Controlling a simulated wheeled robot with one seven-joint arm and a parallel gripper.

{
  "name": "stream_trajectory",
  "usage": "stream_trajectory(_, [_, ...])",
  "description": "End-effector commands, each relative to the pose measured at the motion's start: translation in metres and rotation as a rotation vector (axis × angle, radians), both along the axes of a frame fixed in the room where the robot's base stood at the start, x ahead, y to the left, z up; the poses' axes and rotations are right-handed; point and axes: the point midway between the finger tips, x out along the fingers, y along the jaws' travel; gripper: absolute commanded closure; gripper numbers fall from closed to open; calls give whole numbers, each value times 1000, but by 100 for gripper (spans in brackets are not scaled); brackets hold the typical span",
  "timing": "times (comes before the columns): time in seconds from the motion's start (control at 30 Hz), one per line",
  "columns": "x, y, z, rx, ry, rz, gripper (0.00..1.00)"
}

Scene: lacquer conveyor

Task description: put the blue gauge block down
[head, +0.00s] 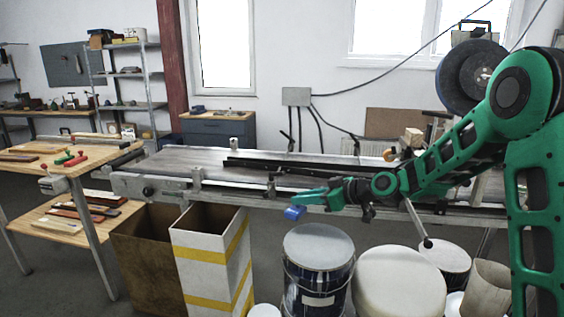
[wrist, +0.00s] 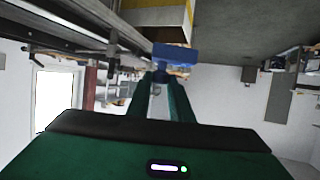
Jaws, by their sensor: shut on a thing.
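The blue gauge block (head: 294,212) is held at the tip of my gripper (head: 304,202), in front of the conveyor's near edge in the head view. The block also shows in the wrist view (wrist: 175,54), across the ends of my two green fingers (wrist: 161,76). My gripper is shut on it. No surface touches the block from below in the head view. The conveyor (head: 190,158) runs behind it, with a metal side rail along its front.
A white bin with yellow bands (head: 208,255) and a brown bin (head: 148,250) stand below the conveyor at left. A lidded drum (head: 318,240) and a white round container (head: 398,285) stand below at centre. A wooden workbench (head: 90,160) is at left.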

Motion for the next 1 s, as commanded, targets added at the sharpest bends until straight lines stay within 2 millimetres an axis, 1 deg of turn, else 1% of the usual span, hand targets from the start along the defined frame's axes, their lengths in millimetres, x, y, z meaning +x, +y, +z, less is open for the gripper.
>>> stream_trajectory(0.03, [0,-22,-11,-1,4,-66,100])
stream_trajectory(0.17, [-2,-85,-40,-1,6,-260,100])
stream_trajectory(0.2, [-4,-105,-48,-2,7,-318,100])
stream_trajectory(0.27, [-10,-131,-59,-1,5,-398,100])
stream_trajectory(0.3, [-14,-149,-65,-1,5,-449,100])
stream_trajectory(0.4, [-26,-184,-77,0,5,-553,100])
stream_trajectory(0.5, [-36,-210,-85,0,3,-627,100])
stream_trajectory(0.6, [-43,-224,-88,0,1,-668,100])
stream_trajectory(0.7, [-46,-231,-90,1,1,-688,100])
stream_trajectory(1.0, [-46,-232,-90,1,0,-691,100])
